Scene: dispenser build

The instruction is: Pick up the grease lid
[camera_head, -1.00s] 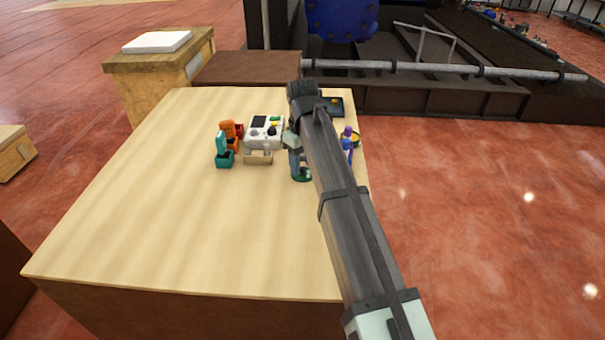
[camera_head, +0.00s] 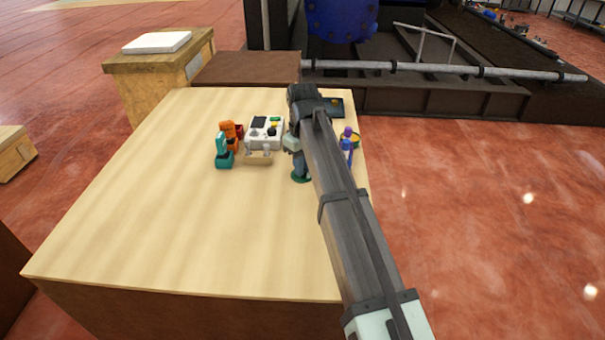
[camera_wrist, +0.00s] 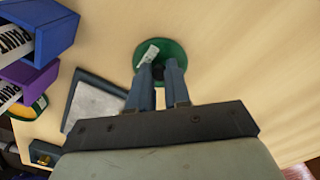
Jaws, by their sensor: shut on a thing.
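The grease lid is a round green disc (camera_wrist: 178,50) with a dark knob at its middle and a pale label. In the wrist view, my gripper (camera_wrist: 161,72) has its two fingers close together on the knob. In the head view, the green lid (camera_head: 299,178) shows at the foot of my gripper (camera_head: 298,169), near the right side of the wooden table. My arm hides part of the lid there. I cannot tell whether the lid touches the table or is slightly above it.
Teal (camera_head: 222,152) and orange (camera_head: 229,131) tools, a white device (camera_head: 265,131) and a small tan block (camera_head: 258,157) stand left of my gripper. A blue paint-labelled holder (camera_wrist: 50,32), a purple one (camera_wrist: 38,76) and a grey-topped plate (camera_wrist: 92,106) are close by. The table's front left is clear.

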